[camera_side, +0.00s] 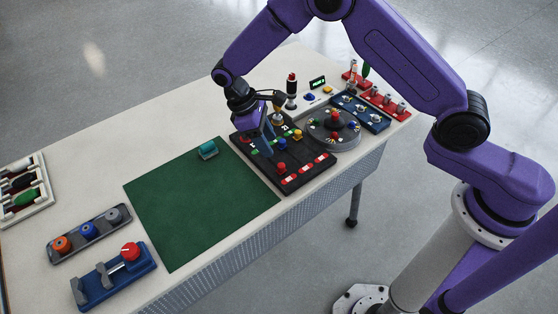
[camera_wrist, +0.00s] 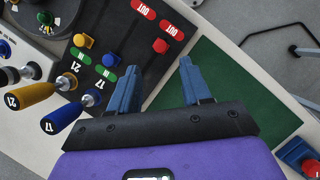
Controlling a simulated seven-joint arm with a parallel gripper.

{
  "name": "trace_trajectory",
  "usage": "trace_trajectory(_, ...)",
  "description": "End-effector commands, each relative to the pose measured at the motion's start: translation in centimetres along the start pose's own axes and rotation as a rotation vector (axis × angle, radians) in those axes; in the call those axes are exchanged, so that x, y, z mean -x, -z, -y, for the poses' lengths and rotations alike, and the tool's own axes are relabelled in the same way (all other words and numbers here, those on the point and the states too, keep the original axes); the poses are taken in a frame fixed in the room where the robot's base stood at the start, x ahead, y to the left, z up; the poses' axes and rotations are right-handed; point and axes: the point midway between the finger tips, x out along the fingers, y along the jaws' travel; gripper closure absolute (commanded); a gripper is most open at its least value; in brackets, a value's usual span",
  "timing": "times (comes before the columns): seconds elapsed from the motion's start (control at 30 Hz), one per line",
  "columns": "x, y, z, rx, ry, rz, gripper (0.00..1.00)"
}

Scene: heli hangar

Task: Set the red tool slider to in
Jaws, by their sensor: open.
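The black slider panel (camera_side: 262,168) stands right of the green mat. The red tool slider (camera_wrist: 160,46) is at the red OUT label end of its track; it also shows in the side view (camera_side: 281,167). The yellow slider (camera_wrist: 83,40) and blue slider (camera_wrist: 110,60) sit by the green IN labels. My gripper (camera_wrist: 158,85) is open and empty. In the side view my gripper (camera_side: 266,146) is over the panel's left part, on the IN side of the red slider, apart from it. The red slider's IN label is not clearly visible.
Yellow-handled (camera_wrist: 32,95) and blue-handled (camera_wrist: 62,117) tools stand upright close beside my gripper. A grey turntable (camera_side: 333,143) is to the right. The green mat (camera_side: 195,205) holds only a teal block (camera_side: 208,149). A blue lever base (camera_side: 135,268) is at front left.

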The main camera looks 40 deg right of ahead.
Motion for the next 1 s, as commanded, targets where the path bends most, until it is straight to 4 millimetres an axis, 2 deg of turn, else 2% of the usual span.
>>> trace_trajectory(0.2,-4.2,-0.1,0.0,0.000,0.000,0.005,0.52)
trace_trajectory(0.4,-7.0,0.0,0.0,0.000,0.000,0.003,0.52)
trace_trajectory(0.6,-8.3,0.0,0.0,0.000,0.000,0.001,0.52)
trace_trajectory(0.9,-8.4,0.0,0.0,0.000,0.000,0.000,0.52)
trace_trajectory(0.97,-8.4,0.0,0.0,0.000,0.000,0.000,0.72)
trace_trajectory(1.0,-8.4,0.0,0.0,0.000,0.000,0.000,0.85)
